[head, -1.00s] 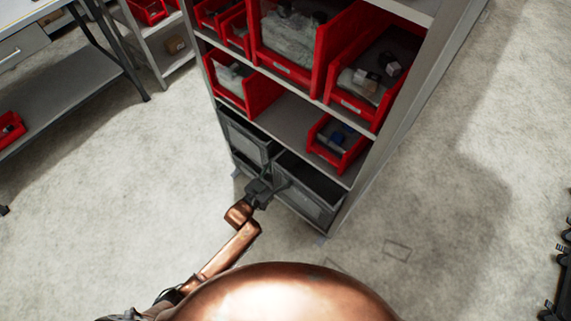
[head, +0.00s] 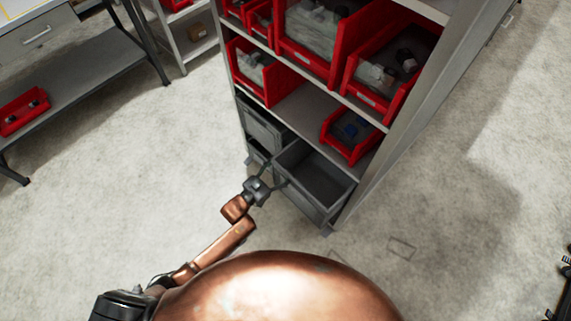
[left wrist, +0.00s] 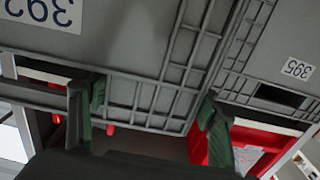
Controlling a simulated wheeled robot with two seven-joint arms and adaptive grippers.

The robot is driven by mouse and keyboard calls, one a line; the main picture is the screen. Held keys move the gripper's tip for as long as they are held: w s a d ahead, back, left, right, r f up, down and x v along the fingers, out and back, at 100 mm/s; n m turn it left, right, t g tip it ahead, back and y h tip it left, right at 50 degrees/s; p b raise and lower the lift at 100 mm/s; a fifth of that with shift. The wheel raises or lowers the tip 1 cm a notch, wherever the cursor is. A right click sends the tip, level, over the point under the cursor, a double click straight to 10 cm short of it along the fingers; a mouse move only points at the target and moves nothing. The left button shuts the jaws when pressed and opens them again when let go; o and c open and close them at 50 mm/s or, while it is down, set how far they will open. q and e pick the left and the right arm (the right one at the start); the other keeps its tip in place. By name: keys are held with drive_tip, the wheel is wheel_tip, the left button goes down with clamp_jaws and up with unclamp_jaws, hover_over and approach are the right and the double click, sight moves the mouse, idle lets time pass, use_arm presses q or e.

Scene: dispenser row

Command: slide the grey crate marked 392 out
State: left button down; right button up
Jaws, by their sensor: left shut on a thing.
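The grey crate marked 392 (head: 302,203) is at the bottom right of the shelf unit, its open top showing an interior that looks empty. In the left wrist view its grey wall (left wrist: 120,35) fills the upper left, with the upside-down 392 label at the corner. My left gripper (head: 273,177) is at this crate's front left corner. In the left wrist view the two green-padded fingers (left wrist: 150,118) stand apart with part of the crate between them, so it is shut on the crate. The exact contact is partly hidden. My right gripper is not in view.
A second grey crate (head: 262,130), marked 395 in the left wrist view (left wrist: 255,50), sits close on the left. Red bins, such as a small one (head: 350,137), stand on the shelves above. A workbench (head: 75,75) is at the left. The floor in front is clear.

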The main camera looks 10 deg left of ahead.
use_arm(q)
drive_tip(key=shift+a, duration=0.15)
drive_tip(key=shift+c, duration=2.3)
unclamp_jaws()
drive_tip(key=v, duration=1.2)
drive_tip(key=shift+f, duration=0.1)
